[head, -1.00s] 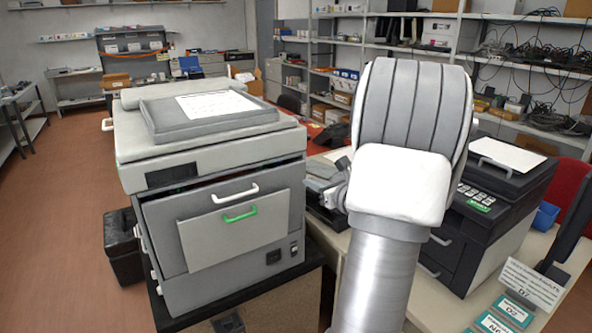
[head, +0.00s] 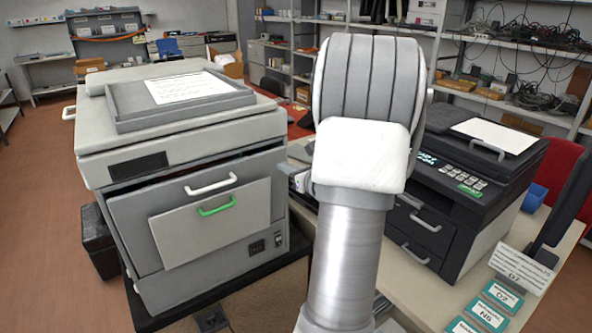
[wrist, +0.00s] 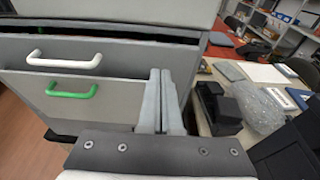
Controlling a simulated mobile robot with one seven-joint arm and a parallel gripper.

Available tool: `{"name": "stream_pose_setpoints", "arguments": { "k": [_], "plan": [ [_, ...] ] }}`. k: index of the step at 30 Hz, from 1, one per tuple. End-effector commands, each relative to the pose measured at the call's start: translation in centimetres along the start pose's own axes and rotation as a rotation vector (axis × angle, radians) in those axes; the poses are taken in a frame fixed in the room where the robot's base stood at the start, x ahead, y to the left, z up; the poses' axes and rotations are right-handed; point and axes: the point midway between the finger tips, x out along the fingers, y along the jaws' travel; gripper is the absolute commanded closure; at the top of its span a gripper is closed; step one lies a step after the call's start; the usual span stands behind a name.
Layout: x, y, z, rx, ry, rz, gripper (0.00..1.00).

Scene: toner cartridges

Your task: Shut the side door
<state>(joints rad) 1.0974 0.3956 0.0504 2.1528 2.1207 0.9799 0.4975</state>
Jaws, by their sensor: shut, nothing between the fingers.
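The grey copier (head: 185,140) stands at left in the head view. Its front panel with a white handle (head: 211,184) leans out, with a dark gap along its top. A lighter flap (head: 190,243) with a green handle (head: 217,206) stands out from this panel. I cannot tell for sure which is the side door. In the wrist view the white handle (wrist: 63,60) and the green handle (wrist: 72,90) are left of my gripper (wrist: 160,74). Its fingers are together and empty, by the copier's right edge; contact is unclear. My arm hides it in the head view.
A black printer (head: 470,190) stands on the cream table (head: 553,237) to the right, with small signs (head: 487,314) in front. In the wrist view dark items (wrist: 222,110) and a clear-wrapped bundle (wrist: 258,108) lie right of the fingers. Orange floor is open at left.

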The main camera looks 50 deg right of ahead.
Motion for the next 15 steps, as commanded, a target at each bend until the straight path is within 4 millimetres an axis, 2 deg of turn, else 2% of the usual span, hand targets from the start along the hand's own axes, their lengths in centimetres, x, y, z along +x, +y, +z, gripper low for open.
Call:
{"name": "stream_pose_setpoints", "arguments": {
  "k": [1, 6, 10, 15],
  "plan": [
    [1.2, 0.1, 0.0, 0.0, 0.001, 0.004, 1.0],
    [4.1, 0.1, 0.7, 0.0, 0.0, 0.002, 1.0],
    [5.5, 0.1, 1.1, -0.001, 0.0, 0.002, 1.0],
    [6.3, 0.0, 1.2, -0.001, 0.001, 0.0, 1.0]
  ]
}}
